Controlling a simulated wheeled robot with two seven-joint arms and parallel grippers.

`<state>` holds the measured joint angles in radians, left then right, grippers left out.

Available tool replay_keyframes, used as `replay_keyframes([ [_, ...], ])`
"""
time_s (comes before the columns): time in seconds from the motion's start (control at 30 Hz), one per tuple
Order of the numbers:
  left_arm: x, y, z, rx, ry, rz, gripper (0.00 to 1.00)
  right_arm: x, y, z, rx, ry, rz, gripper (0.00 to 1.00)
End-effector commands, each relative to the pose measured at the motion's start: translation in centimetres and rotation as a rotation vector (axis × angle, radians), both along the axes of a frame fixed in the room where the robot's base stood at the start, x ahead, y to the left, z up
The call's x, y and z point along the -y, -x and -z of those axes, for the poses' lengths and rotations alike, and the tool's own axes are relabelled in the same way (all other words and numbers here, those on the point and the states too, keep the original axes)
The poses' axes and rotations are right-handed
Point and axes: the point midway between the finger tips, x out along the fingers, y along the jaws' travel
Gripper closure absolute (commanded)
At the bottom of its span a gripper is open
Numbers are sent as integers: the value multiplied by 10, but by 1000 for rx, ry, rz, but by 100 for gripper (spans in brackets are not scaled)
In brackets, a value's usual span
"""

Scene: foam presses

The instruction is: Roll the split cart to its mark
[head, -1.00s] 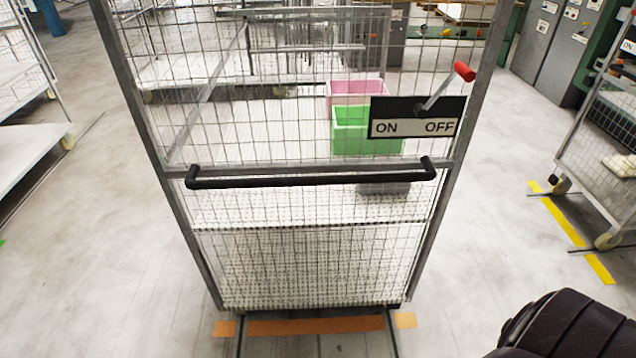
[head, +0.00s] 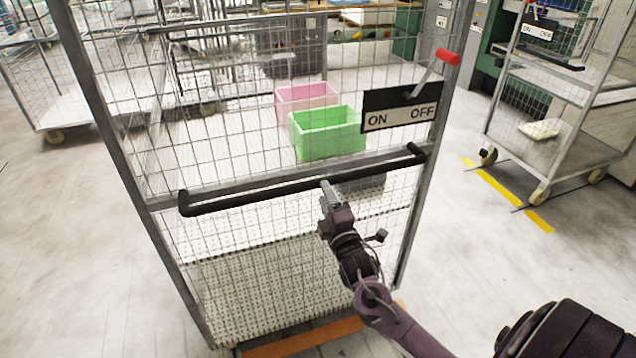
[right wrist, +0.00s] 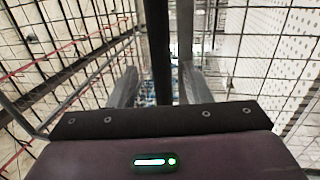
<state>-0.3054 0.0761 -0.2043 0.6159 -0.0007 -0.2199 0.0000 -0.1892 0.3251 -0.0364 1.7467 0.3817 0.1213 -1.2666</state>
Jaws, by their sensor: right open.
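A tall mesh cart (head: 133,170) stands right in front of me, with a black handle bar (head: 260,190) across its near side. An ON/OFF plate (head: 400,104) with a red-tipped lever (head: 447,57) is above the bar's right end; the lever leans up to the right, toward OFF. An orange floor strip (head: 305,340) shows at the cart's near foot. My right gripper (head: 328,190) is open at the middle of the handle bar. In the right wrist view the bar (right wrist: 158,45) runs between the open fingers (right wrist: 158,90), with gaps on both sides. My left gripper is not in view.
A green crate (head: 327,146) and a pink crate (head: 306,97) show through the mesh. Another cart (head: 560,150) stands at the right, near a yellow floor strip (head: 507,192). A further cart (head: 95,106) is at the far left.

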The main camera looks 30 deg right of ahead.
Motion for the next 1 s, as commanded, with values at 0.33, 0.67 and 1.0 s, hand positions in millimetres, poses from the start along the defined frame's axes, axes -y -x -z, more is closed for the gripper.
replay_keyframes([
  [0.33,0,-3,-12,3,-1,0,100,10,-46,-10,0,-3,-1,56],
  [0.67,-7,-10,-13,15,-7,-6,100,11,-50,-9,-2,-4,-2,56],
  [1.0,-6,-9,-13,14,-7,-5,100,11,-50,-9,-2,-4,-2,98],
])
